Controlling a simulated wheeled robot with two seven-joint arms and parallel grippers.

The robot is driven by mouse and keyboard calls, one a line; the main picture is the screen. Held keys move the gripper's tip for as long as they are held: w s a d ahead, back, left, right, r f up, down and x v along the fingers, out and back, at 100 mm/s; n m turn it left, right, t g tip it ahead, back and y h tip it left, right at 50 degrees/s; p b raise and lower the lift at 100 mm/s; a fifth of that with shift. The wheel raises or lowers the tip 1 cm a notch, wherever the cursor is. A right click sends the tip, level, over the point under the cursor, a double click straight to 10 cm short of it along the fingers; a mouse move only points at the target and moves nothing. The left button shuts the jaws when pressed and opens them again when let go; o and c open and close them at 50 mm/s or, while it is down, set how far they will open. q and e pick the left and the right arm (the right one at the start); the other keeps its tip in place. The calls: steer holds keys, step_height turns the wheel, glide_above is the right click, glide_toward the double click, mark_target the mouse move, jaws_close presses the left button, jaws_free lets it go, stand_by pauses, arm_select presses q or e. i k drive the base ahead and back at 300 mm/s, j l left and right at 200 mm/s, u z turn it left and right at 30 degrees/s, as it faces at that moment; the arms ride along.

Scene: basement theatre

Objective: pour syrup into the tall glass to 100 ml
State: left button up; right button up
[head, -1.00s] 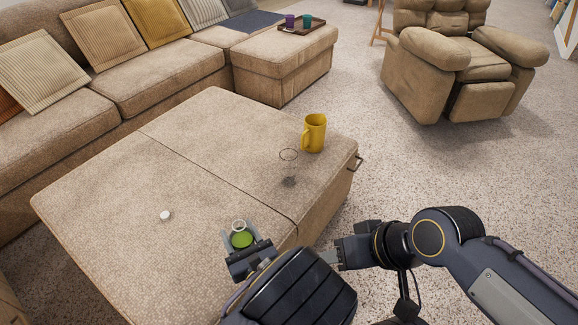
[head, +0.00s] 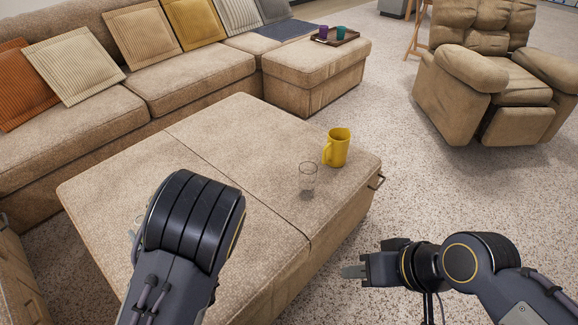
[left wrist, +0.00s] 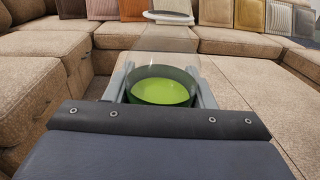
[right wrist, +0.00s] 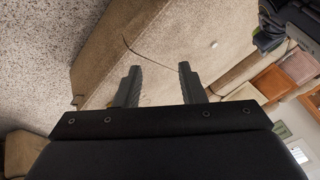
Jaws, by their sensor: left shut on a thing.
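The tall glass (head: 308,182) is clear and looks empty. It stands upright on the beige ottoman (head: 235,130), beside a yellow mug (head: 337,147). My left gripper (left wrist: 163,82) is shut on a clear bottle of green syrup (left wrist: 160,92), whose pale open rim shows at the top of the left wrist view. In the head view my left arm hides most of that gripper and bottle, to the left of the glass. My right gripper (head: 358,270) is empty, off the ottoman's near right side; its fingers (right wrist: 160,86) stand apart.
A small white cap (right wrist: 213,44) lies on the ottoman in the right wrist view. A sofa with cushions (head: 140,36) runs behind the ottoman. A tray with two cups (head: 335,37) and a recliner (head: 495,75) are farther back. The ottoman's far half is mostly clear.

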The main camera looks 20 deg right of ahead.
mark_target(307, 177)
steer(key=i+l, duration=0.1)
steer(key=l, duration=0.35)
steer(key=i+l, duration=0.1)
steer(key=l, duration=0.35)
steer(key=i+l, duration=0.1)
steer(key=l, duration=0.35)
steer(key=i+l, duration=0.1)
steer(key=l, duration=0.85)
steer(key=i, duration=0.05)
